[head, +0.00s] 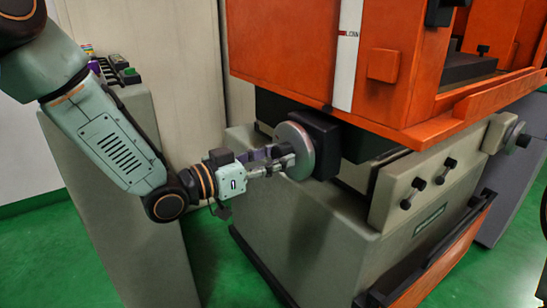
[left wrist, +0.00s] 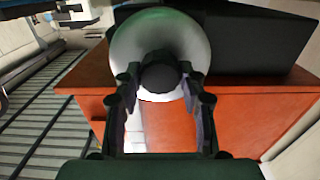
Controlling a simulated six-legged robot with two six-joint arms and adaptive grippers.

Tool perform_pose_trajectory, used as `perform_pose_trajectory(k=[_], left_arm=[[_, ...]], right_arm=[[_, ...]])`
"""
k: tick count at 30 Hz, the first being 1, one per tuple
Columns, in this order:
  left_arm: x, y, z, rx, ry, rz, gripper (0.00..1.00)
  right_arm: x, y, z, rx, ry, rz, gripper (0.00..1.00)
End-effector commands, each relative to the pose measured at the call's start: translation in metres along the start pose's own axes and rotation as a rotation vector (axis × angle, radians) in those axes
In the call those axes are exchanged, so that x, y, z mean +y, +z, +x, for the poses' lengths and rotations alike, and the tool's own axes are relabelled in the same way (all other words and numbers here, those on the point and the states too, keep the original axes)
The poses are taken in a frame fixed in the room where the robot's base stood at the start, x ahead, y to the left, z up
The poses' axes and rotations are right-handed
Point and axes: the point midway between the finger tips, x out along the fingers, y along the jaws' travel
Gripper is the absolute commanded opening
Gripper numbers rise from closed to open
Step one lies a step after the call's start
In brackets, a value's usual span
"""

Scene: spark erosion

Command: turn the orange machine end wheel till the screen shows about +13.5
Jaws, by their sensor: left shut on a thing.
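The end wheel (head: 302,138) is a pale grey metal disc on a black block at the left end of the orange machine (head: 300,75). In the left wrist view the wheel (left wrist: 190,38) fills the top middle, with a dark round grip (left wrist: 160,76) in front of it. My left gripper (head: 284,158) reaches in from the left and is shut on this grip. In the left wrist view its two fingers (left wrist: 160,90) stand on either side of the grip. No screen reading shows in either view. My right gripper is not in view.
A grey pedestal (head: 150,170) with small items on top stands at the left, beneath my left arm. The machine's beige base (head: 300,240) carries black knobs (head: 418,185) at its front. Another wheel (head: 514,137) sits at the far right. Green floor (head: 225,255) shows between pedestal and base.

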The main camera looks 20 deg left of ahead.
Motion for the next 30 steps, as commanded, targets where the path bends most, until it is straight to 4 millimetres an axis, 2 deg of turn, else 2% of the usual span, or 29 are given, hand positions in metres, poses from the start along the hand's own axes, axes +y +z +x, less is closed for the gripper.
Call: perform_pose_trajectory(k=[3, 13, 23, 24, 30], left_arm=[[0.0, 0.0, 0.0, 0.0, 0.0, 0.0, 0.09], [0.0, -0.001, 0.0, -0.002, 0.0, -0.112, 0.09], [0.0, 0.0, 0.0, 0.0, 0.0, -0.127, 0.09], [0.0, 0.0, 0.0, 0.0, 0.0, -0.127, 0.43], [0.0, 0.0, 0.0, 0.0, 0.0, -0.126, 0.6]], right_arm=[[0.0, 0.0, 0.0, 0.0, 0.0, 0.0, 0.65], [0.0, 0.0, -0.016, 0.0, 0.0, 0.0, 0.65], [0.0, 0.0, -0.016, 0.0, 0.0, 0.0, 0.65], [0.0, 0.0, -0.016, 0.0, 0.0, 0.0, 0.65], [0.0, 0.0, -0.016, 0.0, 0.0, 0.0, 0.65]])
